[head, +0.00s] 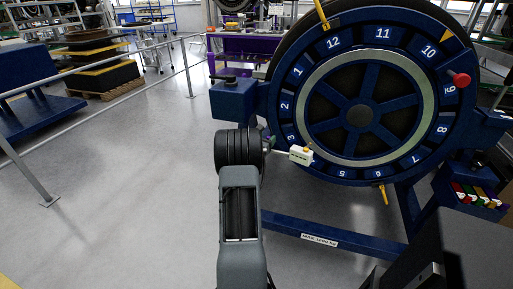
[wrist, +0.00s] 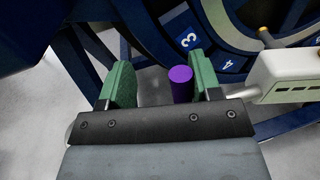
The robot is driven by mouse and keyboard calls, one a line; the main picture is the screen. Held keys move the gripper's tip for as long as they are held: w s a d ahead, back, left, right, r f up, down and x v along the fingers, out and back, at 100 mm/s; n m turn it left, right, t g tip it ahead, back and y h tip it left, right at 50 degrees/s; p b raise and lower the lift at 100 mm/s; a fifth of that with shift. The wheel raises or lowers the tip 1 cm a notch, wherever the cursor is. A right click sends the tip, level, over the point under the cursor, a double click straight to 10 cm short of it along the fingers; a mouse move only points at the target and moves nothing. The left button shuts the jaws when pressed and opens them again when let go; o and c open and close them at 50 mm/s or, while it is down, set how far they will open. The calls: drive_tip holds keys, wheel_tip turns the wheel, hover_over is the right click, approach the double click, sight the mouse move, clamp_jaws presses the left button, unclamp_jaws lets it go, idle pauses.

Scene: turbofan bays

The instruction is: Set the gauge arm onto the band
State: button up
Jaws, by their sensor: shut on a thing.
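The gauge arm is a white box (head: 301,155) with a yellow knob on top and a thin rod running towards my gripper (head: 270,142). In the wrist view, its white box (wrist: 288,76) is at the right, and a purple grip (wrist: 181,84) stands between the green fingers of my gripper (wrist: 164,82). My gripper is shut on this grip; a gap shows by the left finger. The band looks to be the pale ring (head: 315,72) on the blue numbered wheel. The box overlaps the wheel's lower left, near 4; whether it touches cannot be told.
The wheel's blue stand has a low crossbar (head: 350,238). A red knob (head: 459,79) and yellow pointers (head: 382,194) stick out from the rim. A tray of coloured items (head: 478,197) is at the right. Open floor (head: 120,190) lies left, bounded by a railing.

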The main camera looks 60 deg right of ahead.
drive_tip(key=a, duration=1)
drive_tip(key=shift+w, duration=0.35)
drive_tip(key=shift+a, duration=0.1)
